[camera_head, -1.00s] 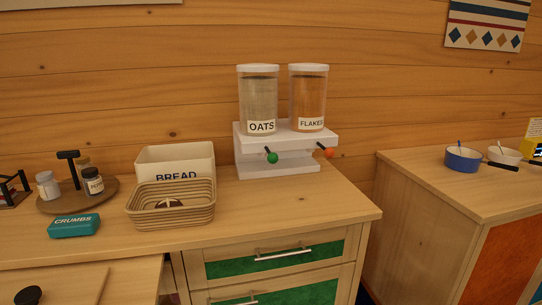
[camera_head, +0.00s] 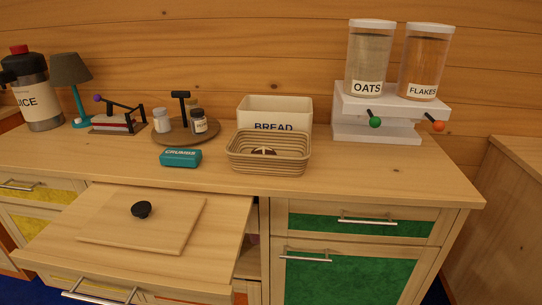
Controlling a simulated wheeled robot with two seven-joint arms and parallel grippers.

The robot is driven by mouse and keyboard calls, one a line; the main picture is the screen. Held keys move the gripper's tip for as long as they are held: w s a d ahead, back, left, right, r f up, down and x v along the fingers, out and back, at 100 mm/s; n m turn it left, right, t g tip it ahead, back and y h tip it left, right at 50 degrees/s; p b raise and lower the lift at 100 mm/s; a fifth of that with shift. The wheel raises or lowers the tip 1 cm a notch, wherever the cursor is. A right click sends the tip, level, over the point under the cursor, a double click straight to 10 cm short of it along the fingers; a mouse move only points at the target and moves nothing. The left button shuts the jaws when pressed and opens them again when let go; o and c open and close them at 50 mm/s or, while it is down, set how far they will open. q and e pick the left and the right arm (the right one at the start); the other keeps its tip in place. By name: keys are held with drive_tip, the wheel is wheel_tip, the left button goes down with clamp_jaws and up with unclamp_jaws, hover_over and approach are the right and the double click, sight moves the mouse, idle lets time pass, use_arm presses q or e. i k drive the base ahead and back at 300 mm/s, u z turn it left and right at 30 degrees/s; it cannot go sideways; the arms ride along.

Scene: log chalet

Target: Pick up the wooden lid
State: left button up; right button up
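The wooden lid (camera_head: 165,225) is a flat, light wood board with a round black knob (camera_head: 141,210) on top. It lies on a pulled-out wooden board or drawer (camera_head: 45,243) at the lower left of the head view, below the counter top. Neither of my grippers shows in the head view.
On the counter (camera_head: 350,175) stand a bread bin (camera_head: 275,107), a woven basket (camera_head: 268,150), a teal crumbs box (camera_head: 181,158), a round tray (camera_head: 165,136) with jars, a lamp (camera_head: 70,75), a juice jug (camera_head: 36,95) and a cereal dispenser (camera_head: 375,125). The counter's front right is clear.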

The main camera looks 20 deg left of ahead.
sight(163, 222)
drive_tip(key=u, duration=1.55)
